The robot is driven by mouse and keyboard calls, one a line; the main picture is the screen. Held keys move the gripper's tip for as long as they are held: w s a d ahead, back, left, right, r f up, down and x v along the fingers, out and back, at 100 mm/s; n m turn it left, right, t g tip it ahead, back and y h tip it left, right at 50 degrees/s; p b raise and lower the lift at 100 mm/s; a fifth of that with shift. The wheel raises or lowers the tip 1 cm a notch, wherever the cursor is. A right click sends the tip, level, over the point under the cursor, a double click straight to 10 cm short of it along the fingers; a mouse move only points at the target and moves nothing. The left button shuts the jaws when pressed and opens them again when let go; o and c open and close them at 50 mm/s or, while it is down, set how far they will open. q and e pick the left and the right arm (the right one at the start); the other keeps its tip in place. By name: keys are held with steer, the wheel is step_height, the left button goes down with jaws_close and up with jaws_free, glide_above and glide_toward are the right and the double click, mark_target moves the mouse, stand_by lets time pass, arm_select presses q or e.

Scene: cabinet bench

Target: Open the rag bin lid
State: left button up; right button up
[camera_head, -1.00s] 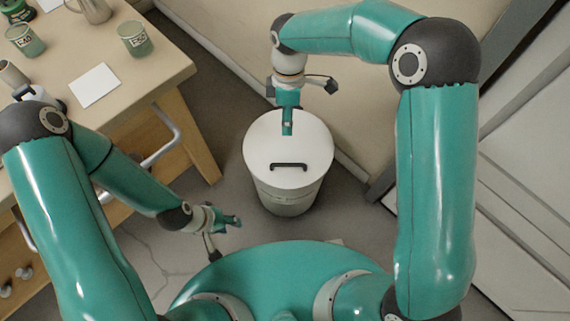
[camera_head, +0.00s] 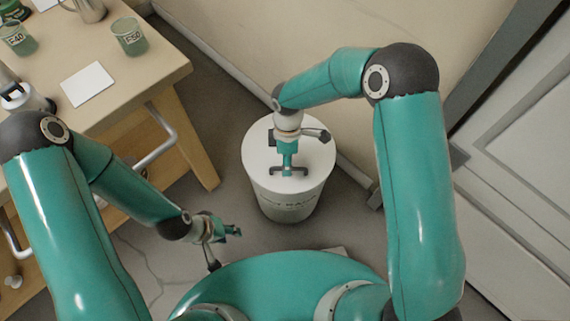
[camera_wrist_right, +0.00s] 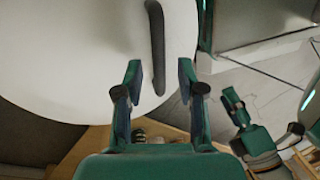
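The rag bin (camera_head: 287,203) is a white round bin on the floor, with its flat lid (camera_head: 262,150) lying closed on top. The lid has a dark bar handle (camera_head: 274,172), which also shows in the right wrist view (camera_wrist_right: 156,45). My right gripper (camera_head: 288,172) is over the lid at the handle. In the right wrist view its fingers (camera_wrist_right: 159,72) are apart, with the handle lined up between and just past the tips; contact cannot be told. My left gripper (camera_head: 236,231) hangs left of the bin, away from it; its finger gap is unclear.
A wooden bench (camera_head: 160,70) stands at the left with green cups (camera_head: 128,37), a white card (camera_head: 88,84) and a metal jug (camera_head: 90,8). A pale wall or panel (camera_head: 330,25) rises behind the bin. Grey floor (camera_head: 225,125) is open between bench and bin.

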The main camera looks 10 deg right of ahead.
steer(key=shift+s+f, duration=0.1)
steer(key=shift+f, duration=0.3)
jaws_close()
